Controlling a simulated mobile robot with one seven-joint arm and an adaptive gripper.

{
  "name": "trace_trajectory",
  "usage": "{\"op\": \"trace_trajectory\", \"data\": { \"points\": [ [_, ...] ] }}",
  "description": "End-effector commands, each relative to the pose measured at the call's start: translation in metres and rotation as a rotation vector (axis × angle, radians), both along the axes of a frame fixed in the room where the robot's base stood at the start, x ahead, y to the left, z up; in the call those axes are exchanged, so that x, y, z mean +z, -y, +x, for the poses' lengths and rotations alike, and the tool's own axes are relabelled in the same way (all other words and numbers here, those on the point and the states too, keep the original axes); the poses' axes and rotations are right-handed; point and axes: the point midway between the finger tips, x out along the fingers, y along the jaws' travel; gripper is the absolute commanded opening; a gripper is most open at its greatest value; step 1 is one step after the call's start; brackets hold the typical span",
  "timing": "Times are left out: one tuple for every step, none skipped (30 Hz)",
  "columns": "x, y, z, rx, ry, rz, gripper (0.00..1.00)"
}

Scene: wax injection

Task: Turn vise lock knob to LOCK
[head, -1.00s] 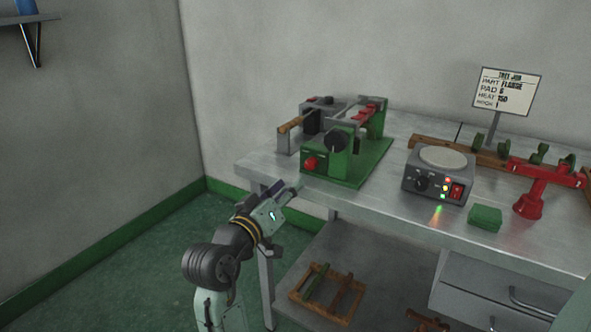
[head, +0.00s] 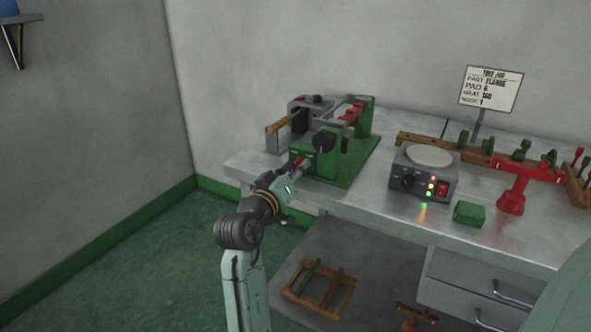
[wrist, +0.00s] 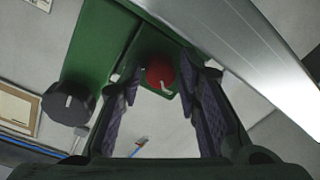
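The green vise (head: 345,165) stands on the left end of the metal bench. Its small red knob (head: 299,160) is on the front face and is partly hidden by my gripper in the head view. In the wrist view the red knob (wrist: 159,70) shows between the far ends of the two fingers, with a pale pointer mark. My gripper (wrist: 163,84) is open, one finger on each side of the knob. I cannot tell whether the fingers touch it. No LOCK lettering is readable.
A black knob (head: 324,140) sits higher on the vise; it also shows in the wrist view (wrist: 68,103). A grey heater (head: 424,183), a green block (head: 469,213) and a red stand (head: 511,199) are to the right. The bench front is clear between vise and heater.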

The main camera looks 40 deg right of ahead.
Motion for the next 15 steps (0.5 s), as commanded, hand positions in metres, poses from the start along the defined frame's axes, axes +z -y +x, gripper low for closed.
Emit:
{"op": "trace_trajectory", "data": {
  "points": [
    [0.0001,-0.0001,0.0000,0.000,0.000,0.000,0.26],
    [0.0001,-0.0002,0.0000,0.000,0.000,0.000,0.24],
    [0.0000,-0.0002,0.0000,0.000,0.000,0.000,0.22],
    [0.0000,-0.0002,0.0000,0.000,0.000,0.000,0.20],
    [0.0001,-0.0002,0.0000,0.000,0.000,0.000,0.18],
    [0.0002,-0.0002,0.0000,0.000,0.000,0.000,0.15],
    [0.0001,-0.0003,-0.0001,0.000,0.000,0.000,0.13],
    [0.0002,-0.0003,0.0000,0.000,0.000,0.000,0.11],
    [0.0002,-0.0003,0.0000,0.000,0.000,0.000,0.08],
    [0.0001,-0.0004,0.0000,0.000,0.000,0.000,0.06],
    [0.0002,-0.0003,0.0000,0.000,0.000,0.000,0.04],
    [0.0002,-0.0003,0.0000,0.000,0.000,0.000,0.02],
    [0.0002,-0.0003,0.0000,0.000,0.000,0.000,0.00],
    [0.0002,-0.0003,0.0000,0.000,0.000,0.000,0.00],
    [0.0002,-0.0004,-0.0001,0.000,0.000,0.000,0.00]
  ]
}}
